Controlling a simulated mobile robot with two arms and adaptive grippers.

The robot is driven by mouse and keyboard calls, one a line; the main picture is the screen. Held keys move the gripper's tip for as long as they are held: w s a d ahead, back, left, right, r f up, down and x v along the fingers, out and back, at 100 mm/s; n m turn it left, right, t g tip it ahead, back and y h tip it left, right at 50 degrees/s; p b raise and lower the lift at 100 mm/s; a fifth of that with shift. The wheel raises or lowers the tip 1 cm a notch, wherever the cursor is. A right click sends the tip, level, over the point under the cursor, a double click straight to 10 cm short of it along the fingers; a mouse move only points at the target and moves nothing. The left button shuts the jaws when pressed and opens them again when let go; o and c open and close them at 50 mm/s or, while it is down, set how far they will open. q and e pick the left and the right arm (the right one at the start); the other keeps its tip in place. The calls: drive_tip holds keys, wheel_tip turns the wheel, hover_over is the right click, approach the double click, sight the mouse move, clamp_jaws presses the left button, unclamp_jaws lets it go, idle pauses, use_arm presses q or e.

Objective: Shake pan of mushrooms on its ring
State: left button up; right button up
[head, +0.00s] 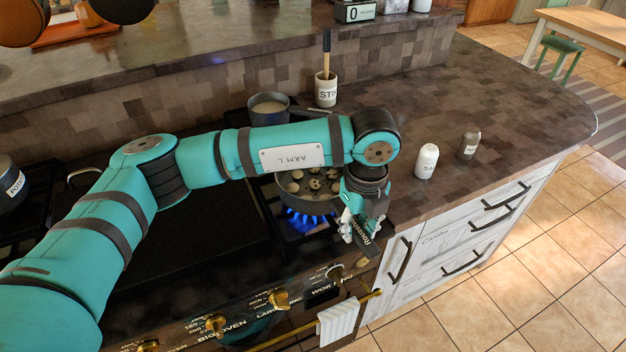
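The pan (319,211) sits on the front right ring of the stove, with blue flames (301,221) showing under its front edge. Several mushrooms (316,184) lie in it, light and brown. My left arm crosses above the pan and hides its back part. My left gripper (358,230) points down at the pan's right front side, close to its rim. My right gripper is not in view.
A saucepan (268,104) of pale liquid stands behind the pan. A utensil crock (326,92) is at the back. Salt (427,163) and pepper (468,147) shakers stand on the right counter, otherwise clear. Brass knobs (280,299) and a towel (338,322) are at the stove front.

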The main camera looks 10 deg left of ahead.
use_arm(q)
clamp_jaws()
drive_tip(key=shift+w+r, duration=0.1)
drive_tip(key=shift+r, duration=0.75)
drive_tip(key=shift+f, duration=0.1)
drive_tip(key=shift+f+b, duration=0.5)
drive_tip(key=shift+f, duration=0.05)
